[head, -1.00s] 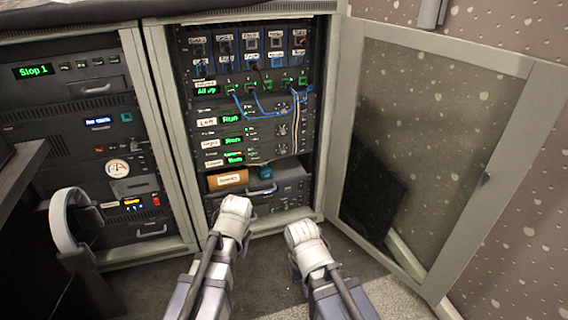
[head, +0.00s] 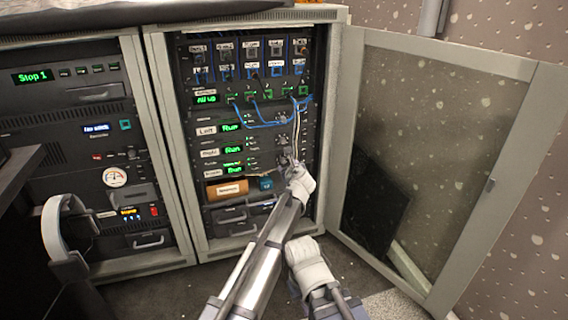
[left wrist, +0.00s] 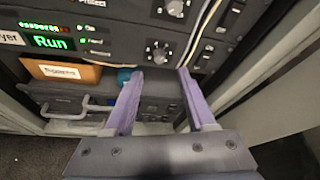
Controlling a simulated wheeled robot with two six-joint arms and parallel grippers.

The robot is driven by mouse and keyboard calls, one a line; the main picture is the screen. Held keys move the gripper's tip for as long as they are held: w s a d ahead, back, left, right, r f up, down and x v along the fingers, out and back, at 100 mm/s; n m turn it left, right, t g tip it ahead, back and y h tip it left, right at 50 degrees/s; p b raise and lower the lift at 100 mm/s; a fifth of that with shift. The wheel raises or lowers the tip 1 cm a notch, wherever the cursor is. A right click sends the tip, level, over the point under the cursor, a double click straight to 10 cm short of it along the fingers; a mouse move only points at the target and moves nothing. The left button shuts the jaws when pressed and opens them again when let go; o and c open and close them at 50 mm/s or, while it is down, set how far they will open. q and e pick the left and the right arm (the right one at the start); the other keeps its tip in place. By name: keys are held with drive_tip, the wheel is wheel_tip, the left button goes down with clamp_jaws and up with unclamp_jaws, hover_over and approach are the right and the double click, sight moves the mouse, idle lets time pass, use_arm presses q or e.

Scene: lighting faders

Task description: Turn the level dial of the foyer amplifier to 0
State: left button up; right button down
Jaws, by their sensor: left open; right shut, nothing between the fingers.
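The foyer amplifier (head: 212,173) is the lowest of three stacked amplifiers with green "Run" displays. Its display (left wrist: 52,41) also shows in the left wrist view. Its round level dial (left wrist: 159,52) has pale marks around it; I cannot read its setting. My left gripper (left wrist: 160,76) is open, its two purple fingers apart just below the dial, with the dial roughly between their tips in that picture. I cannot tell whether they touch it. In the head view my left gripper (head: 289,163) covers the dial area. My right gripper (head: 303,248) is low in front of the rack, its fingertips hidden.
A brown labelled box (head: 227,188) and a blue object (head: 265,184) sit on a shelf below the amplifier. Blue cables (head: 262,122) hang above. An open glass door (head: 440,150) stands at right. Headphones (head: 55,225) hang at left.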

sight(283, 161)
use_arm(q)
drive_tip(key=b+x, duration=0.3)
drive_tip(key=x, duration=0.5)
drive_tip(key=shift+f, duration=0.1)
drive_tip(key=shift+s, duration=0.1)
drive_tip(key=shift+c, duration=0.2)
clamp_jaws()
